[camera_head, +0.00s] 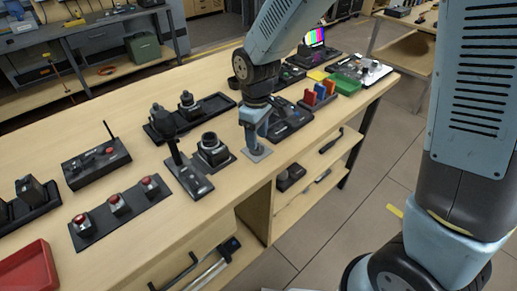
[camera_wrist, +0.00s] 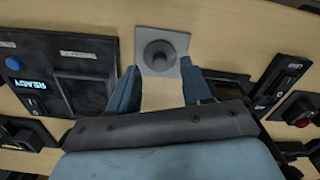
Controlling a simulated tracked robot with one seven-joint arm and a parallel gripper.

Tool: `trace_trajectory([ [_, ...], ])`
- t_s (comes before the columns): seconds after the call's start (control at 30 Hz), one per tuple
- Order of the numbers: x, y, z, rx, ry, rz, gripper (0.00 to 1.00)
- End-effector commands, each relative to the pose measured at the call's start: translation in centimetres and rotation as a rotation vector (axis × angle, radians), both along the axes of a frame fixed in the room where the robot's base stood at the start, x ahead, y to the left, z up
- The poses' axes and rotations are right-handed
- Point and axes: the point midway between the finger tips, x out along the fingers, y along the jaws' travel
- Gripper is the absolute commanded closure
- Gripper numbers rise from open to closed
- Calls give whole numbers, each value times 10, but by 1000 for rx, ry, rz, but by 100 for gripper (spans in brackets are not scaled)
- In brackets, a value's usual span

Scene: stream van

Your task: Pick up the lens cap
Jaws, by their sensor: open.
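A dark round piece with a raised knob, which looks like the lens cap (camera_wrist: 160,56), sits on a small light grey square plate (camera_wrist: 184,43) in the wrist view. In the head view the plate (camera_head: 259,154) lies near the table's front edge, and my gripper hides the cap. My gripper (camera_head: 256,139) points down just above the plate. In the wrist view, its blue fingers (camera_wrist: 159,72) are apart, with bare wood between them. The cap lies just beyond the fingertips, roughly centred on the gap. I cannot tell the remaining height.
A black lens-like device (camera_head: 211,148) and a handheld device with an upright part (camera_head: 187,172) stand close left of my gripper. A dark console (camera_head: 289,121) is close behind right. A panel with red buttons (camera_head: 118,206) and a red tray (camera_head: 25,270) are further left.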

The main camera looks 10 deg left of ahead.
Motion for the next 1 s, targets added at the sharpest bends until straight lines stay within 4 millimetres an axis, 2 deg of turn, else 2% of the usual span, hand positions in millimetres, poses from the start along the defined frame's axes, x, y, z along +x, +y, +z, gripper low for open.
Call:
trace_trajectory([
  [0.1,-1,0,-16,-1,2,0,51],
  [0.2,0,0,-24,-1,1,0,51],
  [0.5,0,1,-27,1,0,0,52],
  [1.0,0,0,-27,1,0,0,100],
])
